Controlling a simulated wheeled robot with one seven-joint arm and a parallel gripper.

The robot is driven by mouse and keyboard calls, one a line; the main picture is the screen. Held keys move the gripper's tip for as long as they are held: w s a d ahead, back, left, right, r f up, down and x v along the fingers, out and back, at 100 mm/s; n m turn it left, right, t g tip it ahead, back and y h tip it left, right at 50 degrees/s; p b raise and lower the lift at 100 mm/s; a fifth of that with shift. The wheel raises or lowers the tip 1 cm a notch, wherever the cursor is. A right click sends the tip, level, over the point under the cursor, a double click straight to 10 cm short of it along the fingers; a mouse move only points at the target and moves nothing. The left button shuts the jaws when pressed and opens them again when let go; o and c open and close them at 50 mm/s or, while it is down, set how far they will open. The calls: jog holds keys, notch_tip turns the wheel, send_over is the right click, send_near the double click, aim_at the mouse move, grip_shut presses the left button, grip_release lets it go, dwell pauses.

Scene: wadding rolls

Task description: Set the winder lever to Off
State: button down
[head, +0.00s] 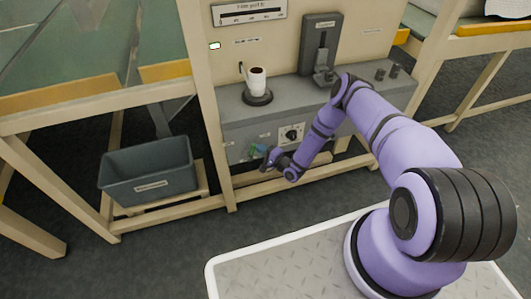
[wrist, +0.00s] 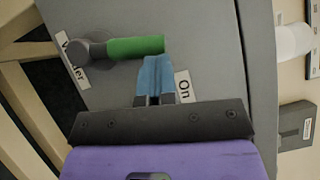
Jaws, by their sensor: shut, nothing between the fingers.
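The winder lever shows in the wrist view, with a green handle (wrist: 135,47) pointing to the right of the picture from its dark grey hub (wrist: 88,55). The "On" label (wrist: 184,86) is lower right of the handle's tip. No "Off" label can be read. My gripper (wrist: 154,72) is shut and empty. Its blue fingertips are just below the green handle in the picture, beside its tip end; whether they touch cannot be told. In the head view, my gripper (head: 262,152) is at the lower left of the grey cabinet front, partly covering the lever.
The grey cabinet (head: 230,130) has a black dial (head: 291,134) right of the lever. A white roll (head: 257,80) on a spindle and a dark upright fixture (head: 320,45) stand on top. A grey bin (head: 150,172) stands at left. A wooden rail runs below the cabinet.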

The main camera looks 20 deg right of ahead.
jog(key=shift+a+r+n+g, duration=0.3)
jog(key=shift+a+r+n, duration=0.05)
jog(key=shift+a+n, duration=0.2)
jog(key=shift+a+r+n+g, duration=0.3)
jog(key=shift+a+n, duration=0.15)
jog(key=shift+a, duration=0.1)
jog(key=a+n+g+h, duration=0.2)
jog(key=a+n+h, duration=0.1)
jog(key=a, duration=0.3)
jog(key=shift+f+n+h, duration=0.15)
jog(key=shift+n+h, duration=0.15)
jog(key=shift+n, duration=0.6)
jog(key=shift+a, duration=0.15)
